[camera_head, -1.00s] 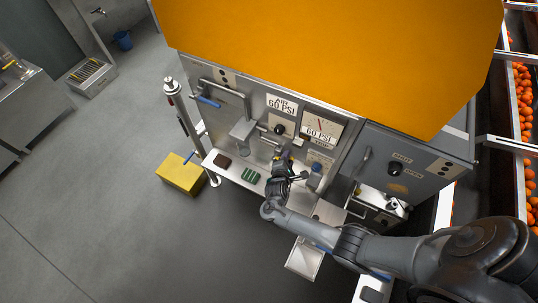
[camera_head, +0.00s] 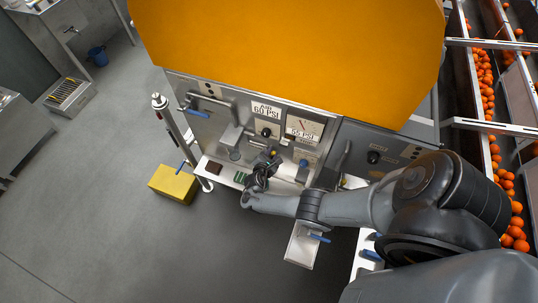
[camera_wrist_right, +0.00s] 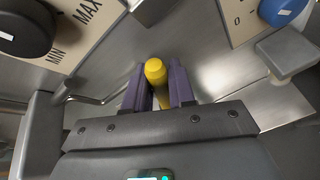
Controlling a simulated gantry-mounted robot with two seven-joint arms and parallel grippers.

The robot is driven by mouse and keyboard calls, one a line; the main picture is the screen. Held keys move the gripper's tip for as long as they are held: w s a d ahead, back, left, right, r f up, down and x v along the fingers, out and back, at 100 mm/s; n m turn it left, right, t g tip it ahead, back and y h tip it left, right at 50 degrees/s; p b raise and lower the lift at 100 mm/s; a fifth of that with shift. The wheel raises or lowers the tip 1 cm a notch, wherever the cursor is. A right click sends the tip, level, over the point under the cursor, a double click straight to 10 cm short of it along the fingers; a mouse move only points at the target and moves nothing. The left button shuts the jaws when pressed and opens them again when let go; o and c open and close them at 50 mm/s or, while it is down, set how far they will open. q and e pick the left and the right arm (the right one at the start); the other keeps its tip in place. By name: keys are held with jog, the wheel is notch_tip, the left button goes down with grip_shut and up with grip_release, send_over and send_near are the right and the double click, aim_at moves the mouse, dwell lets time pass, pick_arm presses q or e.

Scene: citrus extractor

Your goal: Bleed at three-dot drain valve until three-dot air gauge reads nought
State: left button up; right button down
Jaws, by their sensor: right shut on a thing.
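My right gripper (camera_head: 269,163) is at the front of the machine, below the gauge panel. In the right wrist view its two dark purple jaws (camera_wrist_right: 158,88) are shut on a yellow handle (camera_wrist_right: 155,72), one jaw on each side. The handle's lower part is hidden by the gripper. The dial gauge (camera_head: 303,128) sits on the panel above and to the right, with a readout that looks like 55 PSI. An AIR 60 PSI plate (camera_head: 265,110) is to its left. Dots by the handle or gauge cannot be made out. My left gripper is out of view.
A black MIN–MAX knob (camera_wrist_right: 25,28) is left of the jaws in the wrist view, and a blue knob (camera_wrist_right: 283,10) is at upper right. A ledge holds a brown pad (camera_head: 214,167) and a green one (camera_head: 240,177). A yellow box (camera_head: 174,184) stands on the floor.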

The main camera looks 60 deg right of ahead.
jog(key=shift+f, duration=0.1)
jog(key=c, duration=1)
grip_release()
jog(key=shift+c, duration=0.2)
jog(key=shift+a, duration=0.1)
jog(key=shift+a+r, duration=0.2)
jog(key=shift+r, duration=0.1)
jog(key=p+v, duration=0.3)
jog(key=v, duration=0.7)
jog(key=shift+s+a+f, duration=0.1)
jog(key=shift+s+f, duration=0.05)
